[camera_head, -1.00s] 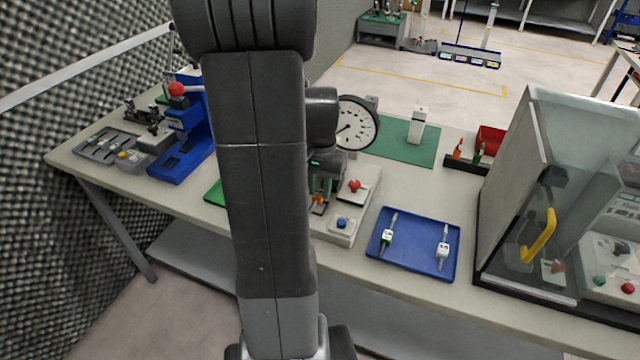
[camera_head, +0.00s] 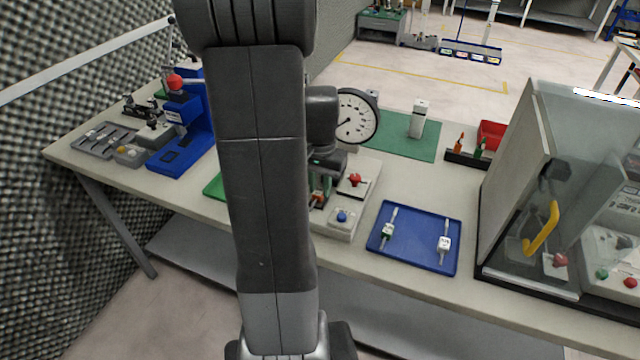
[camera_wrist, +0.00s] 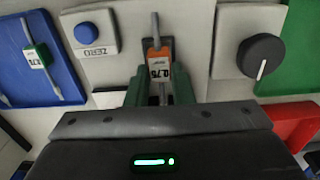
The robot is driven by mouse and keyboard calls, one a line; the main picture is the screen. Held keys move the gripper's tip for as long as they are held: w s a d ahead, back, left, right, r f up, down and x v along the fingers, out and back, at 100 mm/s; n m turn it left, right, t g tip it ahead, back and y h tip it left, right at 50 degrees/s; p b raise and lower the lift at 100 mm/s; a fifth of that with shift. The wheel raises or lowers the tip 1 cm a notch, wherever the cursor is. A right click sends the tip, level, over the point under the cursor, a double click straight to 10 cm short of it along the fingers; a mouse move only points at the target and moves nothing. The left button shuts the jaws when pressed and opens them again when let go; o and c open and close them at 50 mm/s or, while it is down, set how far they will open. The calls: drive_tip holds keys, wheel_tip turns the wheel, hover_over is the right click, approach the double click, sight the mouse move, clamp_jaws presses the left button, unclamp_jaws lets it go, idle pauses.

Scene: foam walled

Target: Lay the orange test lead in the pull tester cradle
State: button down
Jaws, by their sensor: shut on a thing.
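The orange test lead (camera_wrist: 160,66), with a white label reading 0.75 and grey ends, is upright in the wrist view. My gripper (camera_wrist: 160,92) has its green fingers shut on the lead's lower part. The lead is over a dark fitting (camera_wrist: 148,46) on the pale pull tester, which looks like the cradle. I cannot tell whether the lead rests in it or hangs just above. In the head view the tester (camera_head: 336,222) is partly hidden behind my arm, and only a bit of orange shows at my gripper (camera_head: 318,190).
The tester has a blue ZERO button (camera_wrist: 86,30), a dark knob (camera_wrist: 262,56) and a dial gauge (camera_head: 356,118). A blue tray (camera_head: 400,258) holds a green lead (camera_head: 388,232) and a white lead (camera_head: 444,243). A clear-sided enclosure (camera_head: 520,200) stands at right, a blue press (camera_head: 185,150) at left.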

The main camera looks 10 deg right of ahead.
drive_tip(key=shift+f+b, duration=0.4)
drive_tip(key=shift+f, duration=0.2)
drive_tip(key=c, duration=1.2)
unclamp_jaws()
wheel_tip(320, 180, up, 14)
drive_tip(key=shift+f, duration=0.1)
wheel_tip(320, 180, down, 14)
drive_tip(key=shift+r, duration=0.35)
drive_tip(key=shift+f, duration=0.15)
